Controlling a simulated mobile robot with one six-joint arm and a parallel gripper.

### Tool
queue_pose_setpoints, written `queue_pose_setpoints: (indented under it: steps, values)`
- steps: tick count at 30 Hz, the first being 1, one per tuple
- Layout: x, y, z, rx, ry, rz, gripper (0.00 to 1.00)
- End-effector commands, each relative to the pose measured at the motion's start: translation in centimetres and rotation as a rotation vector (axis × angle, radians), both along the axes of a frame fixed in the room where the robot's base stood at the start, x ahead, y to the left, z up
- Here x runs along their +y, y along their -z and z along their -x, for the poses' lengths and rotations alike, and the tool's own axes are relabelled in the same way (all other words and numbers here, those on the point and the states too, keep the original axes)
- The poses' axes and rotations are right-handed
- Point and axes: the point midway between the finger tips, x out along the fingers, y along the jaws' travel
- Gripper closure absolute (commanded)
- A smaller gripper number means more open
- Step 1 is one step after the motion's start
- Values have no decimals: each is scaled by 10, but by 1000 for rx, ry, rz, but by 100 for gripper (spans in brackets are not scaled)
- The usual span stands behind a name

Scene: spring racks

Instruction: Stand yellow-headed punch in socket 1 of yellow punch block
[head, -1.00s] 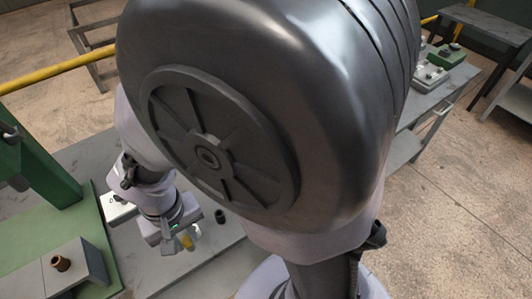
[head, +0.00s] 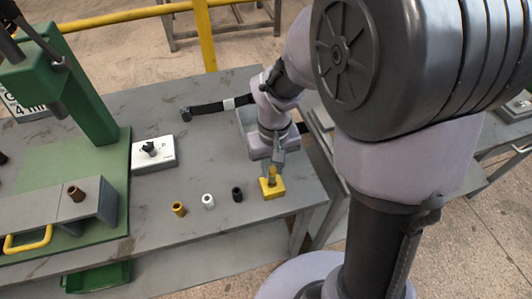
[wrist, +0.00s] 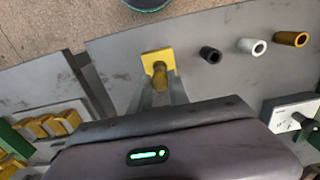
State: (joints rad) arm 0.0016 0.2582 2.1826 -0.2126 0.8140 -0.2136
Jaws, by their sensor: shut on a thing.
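My gripper (head: 274,168) points down over the yellow punch block (head: 272,191) near the right end of the bench. It is shut on the yellow-headed punch (head: 271,175), which looks upright over the block. In the wrist view the punch (wrist: 160,80) is between the two fingers (wrist: 162,92), with the square yellow block (wrist: 152,58) just beyond it. The punch overlaps the block in both views, so its lower end and the sockets are hidden. I cannot tell whether the punch is in a socket or just above it.
Brass (head: 179,209), white (head: 208,201) and black (head: 237,194) bushings stand in a row left of the block. A white block with a black knob (head: 152,158) and a green press (head: 80,90) stand farther left.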

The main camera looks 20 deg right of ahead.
Motion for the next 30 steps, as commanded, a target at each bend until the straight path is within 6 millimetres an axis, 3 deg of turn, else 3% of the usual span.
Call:
queue_pose_setpoints:
  steps: [5,15,16,19,27,30]
  values:
    - [0,35,0,2,-1,0,100]
    - [0,37,0,1,0,0,100]
    - [0,37,0,1,0,0,76]
    - [1,36,0,1,0,0,56]
    - [1,35,0,1,0,0,56]
    - [1,26,0,-1,0,0,56]
